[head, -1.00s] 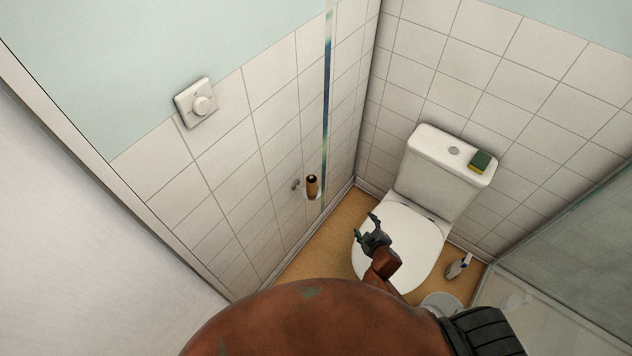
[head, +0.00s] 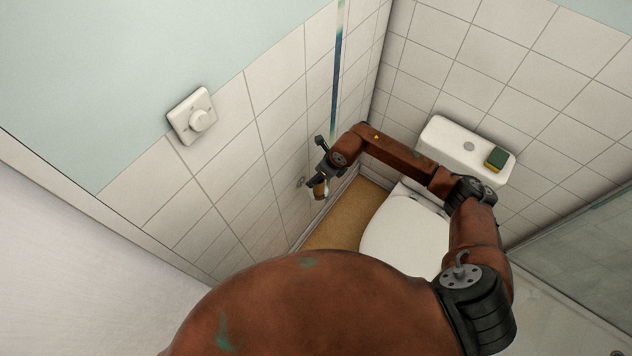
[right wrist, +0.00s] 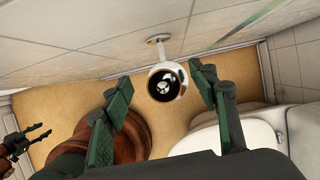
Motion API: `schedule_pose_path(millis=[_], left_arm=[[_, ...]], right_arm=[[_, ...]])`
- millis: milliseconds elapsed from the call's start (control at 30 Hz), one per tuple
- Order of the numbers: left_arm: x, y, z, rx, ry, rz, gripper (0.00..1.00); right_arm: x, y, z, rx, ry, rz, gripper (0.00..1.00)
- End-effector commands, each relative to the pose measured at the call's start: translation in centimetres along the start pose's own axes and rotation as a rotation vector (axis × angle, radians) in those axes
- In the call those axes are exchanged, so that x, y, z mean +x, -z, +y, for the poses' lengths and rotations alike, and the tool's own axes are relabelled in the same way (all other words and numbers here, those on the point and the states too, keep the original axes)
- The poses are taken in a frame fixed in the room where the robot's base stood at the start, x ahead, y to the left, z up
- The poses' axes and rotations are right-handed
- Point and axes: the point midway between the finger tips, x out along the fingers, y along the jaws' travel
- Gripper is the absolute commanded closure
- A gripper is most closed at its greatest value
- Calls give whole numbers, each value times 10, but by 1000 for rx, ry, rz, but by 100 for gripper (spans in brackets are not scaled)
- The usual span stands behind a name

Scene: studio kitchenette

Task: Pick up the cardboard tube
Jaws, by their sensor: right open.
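The cardboard tube (head: 319,191) is a small brown cylinder in a pale holder on the tiled wall, left of the toilet. In the right wrist view, the tube (right wrist: 167,85) is seen roughly end on, as a dark round opening inside the white rim of the holder (right wrist: 154,70). My right gripper (head: 317,163) is close above the tube, partly covering it. In the right wrist view, its green-black fingers (right wrist: 160,80) are open, one on each side of the tube. I cannot tell whether they touch it. My left gripper (right wrist: 36,138) shows at the left edge, small.
The wall (head: 225,180) is close beside the holder. The toilet (head: 405,235) stands to the right, with a green and yellow sponge (head: 497,158) on its cistern. A glass panel (head: 590,225) stands at the right. A dial switch (head: 194,117) is on the wall.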

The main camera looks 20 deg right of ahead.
Motion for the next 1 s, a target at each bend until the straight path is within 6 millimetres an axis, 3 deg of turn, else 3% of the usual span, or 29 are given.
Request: schedule_pose_path(millis=[67,300,800,1000], left_arm=[[13,-8,2,-1,-2,-10,60],[15,-27,4,-5,-3,-34,60],[18,-6,2,-1,-2,-7,60],[18,-9,2,-1,-2,-10,60]], right_arm=[[12,6,-3,3,3,1,46],[27,8,-3,8,1,3,46],[87,14,-1,4,-2,0,46],[93,15,-2,3,0,0,46]])
